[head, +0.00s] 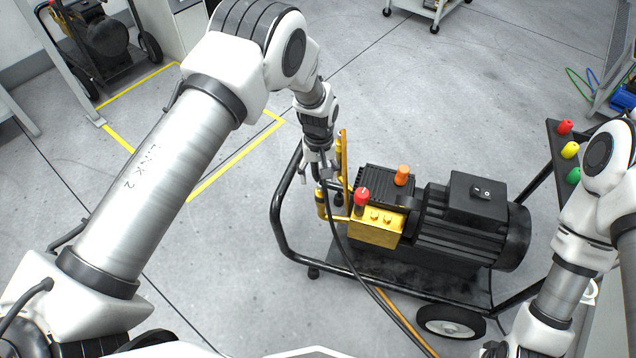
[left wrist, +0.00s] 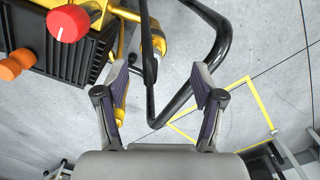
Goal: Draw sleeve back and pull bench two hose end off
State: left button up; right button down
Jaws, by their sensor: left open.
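A pressure washer with a black motor (head: 460,225) and a brass pump (head: 375,234) stands on the floor in a black tube frame. Brass fittings (head: 321,204) stick out at the pump's left side. A black hose (head: 352,250) runs down from near my left gripper (head: 314,174), in front of the frame. In the left wrist view, the left gripper (left wrist: 160,84) is open, and the hose (left wrist: 149,60) and a brass fitting (left wrist: 155,40) show beyond and between its fingers. I cannot make out the sleeve. My right gripper (head: 495,349) is partly cut off at the bottom edge.
The pump carries a red knob (head: 361,196) and an orange cap (head: 403,174). The frame tube (head: 280,225) curves close to the left gripper. A dark panel with red, yellow and green pieces (head: 570,150) stands at right. Floor left of the frame is clear, marked with yellow tape (head: 225,165).

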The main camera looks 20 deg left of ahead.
aim_at(322, 183)
pick_arm(q)
jog(key=f+b, duration=0.1)
jog(key=f, duration=0.1)
jog(key=w+f, duration=0.1)
jog(key=shift+d+f+b, duration=0.2)
jog(key=shift+f+b, duration=0.15)
jog(key=shift+b, duration=0.05)
jog(key=shift+s+d+b, duration=0.1)
jog(key=shift+s+b, duration=0.05)
jog(key=shift+b, duration=0.25)
jog(key=shift+s+r, duration=0.1)
jog(key=shift+r, duration=0.1)
notch_tip(322, 183, down, 8)
jog(key=shift+r+b, duration=0.2)
jog(key=shift+b, duration=0.65)
pick_arm(e)
notch_tip(322, 183, down, 7)
jog(key=shift+s, duration=0.2)
jog(key=shift+r, duration=0.1)
